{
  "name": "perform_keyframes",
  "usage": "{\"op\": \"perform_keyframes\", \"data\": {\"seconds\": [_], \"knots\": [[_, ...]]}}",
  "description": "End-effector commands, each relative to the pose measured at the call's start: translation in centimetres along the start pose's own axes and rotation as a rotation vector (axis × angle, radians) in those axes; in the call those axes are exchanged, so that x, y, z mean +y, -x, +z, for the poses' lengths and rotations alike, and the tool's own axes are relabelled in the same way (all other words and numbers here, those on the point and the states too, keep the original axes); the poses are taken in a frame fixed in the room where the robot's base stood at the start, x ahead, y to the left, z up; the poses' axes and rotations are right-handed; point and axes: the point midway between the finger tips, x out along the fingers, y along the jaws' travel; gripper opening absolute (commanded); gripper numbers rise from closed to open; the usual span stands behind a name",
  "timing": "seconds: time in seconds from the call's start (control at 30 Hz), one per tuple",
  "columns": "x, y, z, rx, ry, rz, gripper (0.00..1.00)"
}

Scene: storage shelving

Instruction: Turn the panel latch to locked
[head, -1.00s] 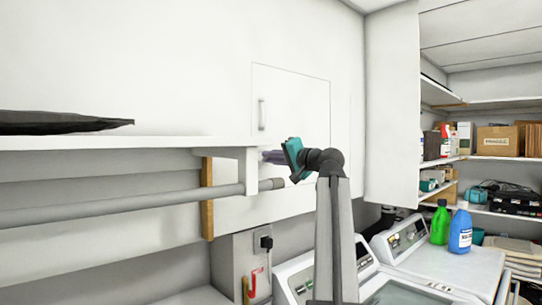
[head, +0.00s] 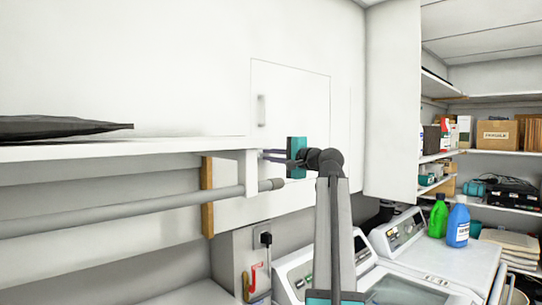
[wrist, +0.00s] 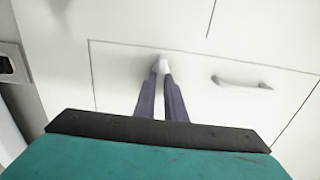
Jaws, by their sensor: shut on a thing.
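The white panel (head: 290,100) is a thin-outlined door in the wall, and it also shows in the wrist view (wrist: 200,105). A small pale latch (wrist: 162,64) sits on the panel face between my fingertips in the wrist view. My gripper (wrist: 160,72) is shut on it, with its two dark purple fingers reaching forward from the teal body. In the head view my gripper (head: 264,155) points left at the lower part of the panel, and the latch cannot be made out there. The fingers partly cover the latch, so its exact angle is unclear.
A grey bar handle (head: 262,110) is on the panel above my gripper. A white shelf (head: 120,150) with a grey rail (head: 120,207) runs close on the left. White machines (head: 400,235) with green (head: 438,216) and blue (head: 458,224) bottles stand at the right.

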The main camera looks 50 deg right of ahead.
Motion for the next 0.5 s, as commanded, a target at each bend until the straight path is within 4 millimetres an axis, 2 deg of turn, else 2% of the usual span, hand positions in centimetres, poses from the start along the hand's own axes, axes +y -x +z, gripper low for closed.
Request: {"op": "perform_keyframes", "data": {"seconds": [0.2,0.23,0.3,0.5], "knots": [[-0.01,0.01,-0.05,0.001,-0.002,-0.001,0.00],[-0.01,0.01,-0.05,0.001,-0.002,-0.001,0.15],[0.00,0.01,-0.04,0.001,-0.002,-0.001,0.27],[0.01,0.00,-0.02,0.000,-0.001,0.000,0.29]]}}
